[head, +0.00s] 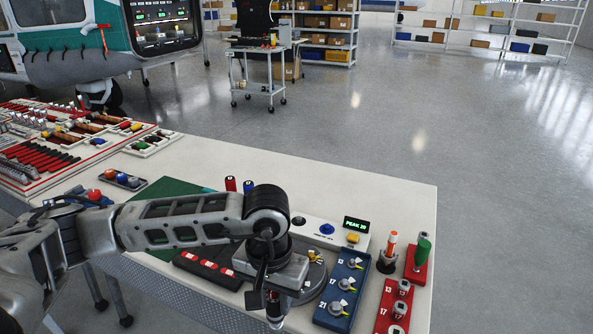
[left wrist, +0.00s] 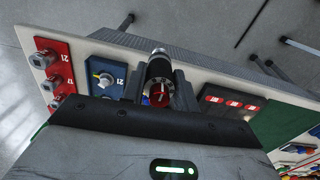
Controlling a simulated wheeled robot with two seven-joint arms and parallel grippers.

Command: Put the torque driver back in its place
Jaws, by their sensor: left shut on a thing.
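My left gripper (head: 270,300) is over the near edge of the white workbench and shut on a black cylindrical tool, seemingly the torque driver. In the left wrist view, the torque driver (left wrist: 160,72) sits between the two fingers (left wrist: 160,90), with a red-marked round face toward the camera and a silvery end pointing away. In the head view the gripper and arm hide most of it. A dark tray with red labels (head: 208,268) lies left of the gripper; it also shows in the left wrist view (left wrist: 222,100). My right gripper is not in view.
A tester with a "PEAK 20" display (head: 356,225) stands behind the gripper. The bench's back right is clear.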

